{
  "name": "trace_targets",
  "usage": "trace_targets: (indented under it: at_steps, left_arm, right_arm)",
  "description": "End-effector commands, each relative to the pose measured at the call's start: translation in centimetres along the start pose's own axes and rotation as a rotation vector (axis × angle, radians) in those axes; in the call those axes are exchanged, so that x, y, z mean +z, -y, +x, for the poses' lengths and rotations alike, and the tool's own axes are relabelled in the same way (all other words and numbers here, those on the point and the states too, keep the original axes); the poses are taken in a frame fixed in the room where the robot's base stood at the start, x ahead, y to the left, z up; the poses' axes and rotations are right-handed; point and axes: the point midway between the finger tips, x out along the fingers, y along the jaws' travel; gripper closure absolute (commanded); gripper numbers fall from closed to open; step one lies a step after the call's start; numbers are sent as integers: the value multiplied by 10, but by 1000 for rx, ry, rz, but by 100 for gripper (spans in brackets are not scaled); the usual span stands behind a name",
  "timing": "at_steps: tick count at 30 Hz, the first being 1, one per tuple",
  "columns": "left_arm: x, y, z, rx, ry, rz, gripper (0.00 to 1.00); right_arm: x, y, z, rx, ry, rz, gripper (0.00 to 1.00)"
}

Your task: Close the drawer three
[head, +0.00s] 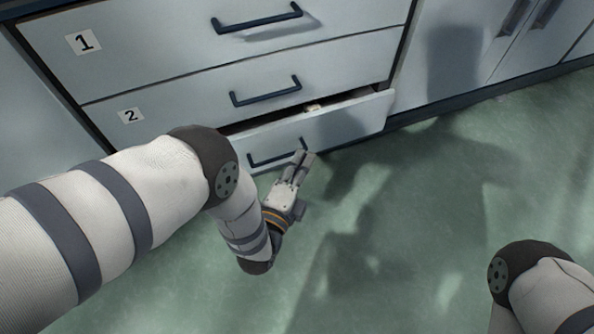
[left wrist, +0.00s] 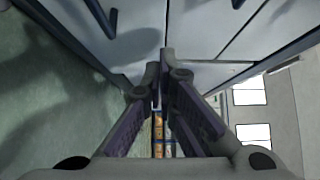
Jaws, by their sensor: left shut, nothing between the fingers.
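The third drawer (head: 352,123) is the lowest in the grey-white cabinet and stands partly pulled out in the head view. A dark gap shows above its front, widest toward the right, and a small pale item (head: 314,107) shows inside. Its dark bar handle (head: 262,160) is partly behind my left gripper. My left gripper (head: 307,156) is shut and empty, with its fingertips by the right end of that handle; whether they touch the front I cannot tell. Its shut fingers (left wrist: 156,72) also show in the left wrist view. My right gripper is out of view.
Drawers one (head: 150,42) and two (head: 190,92) above are shut, with dark handles. My left arm covers the lower left of the cabinet. The green floor (head: 420,220) in front is clear. More cabinet doors (head: 465,45) stand at the right.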

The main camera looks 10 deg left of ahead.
Motion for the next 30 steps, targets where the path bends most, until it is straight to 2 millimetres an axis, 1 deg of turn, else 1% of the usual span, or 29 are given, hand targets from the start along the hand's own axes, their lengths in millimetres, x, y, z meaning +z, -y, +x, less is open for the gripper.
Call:
trace_targets:
  at_steps: [1,5,6,9,12,15,26,30]
  left_arm:
    - [0,-5,11,1,0,0,100]
    - [0,-5,39,2,0,-2,100]
    - [3,-5,46,2,1,-1,100]
    - [16,-4,57,3,1,1,100]
    - [24,-4,64,3,1,-1,100]
    - [28,-2,68,4,0,-1,100]
    - [30,-2,70,3,-1,-1,100]
    - [46,-3,86,1,1,1,100]
  right_arm:
    - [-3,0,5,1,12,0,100]
    - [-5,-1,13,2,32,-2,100]
    - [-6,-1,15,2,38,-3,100]
    - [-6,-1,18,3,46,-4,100]
    - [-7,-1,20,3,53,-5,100]
    - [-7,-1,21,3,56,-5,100]
    - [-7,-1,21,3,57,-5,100]
    - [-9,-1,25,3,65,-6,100]
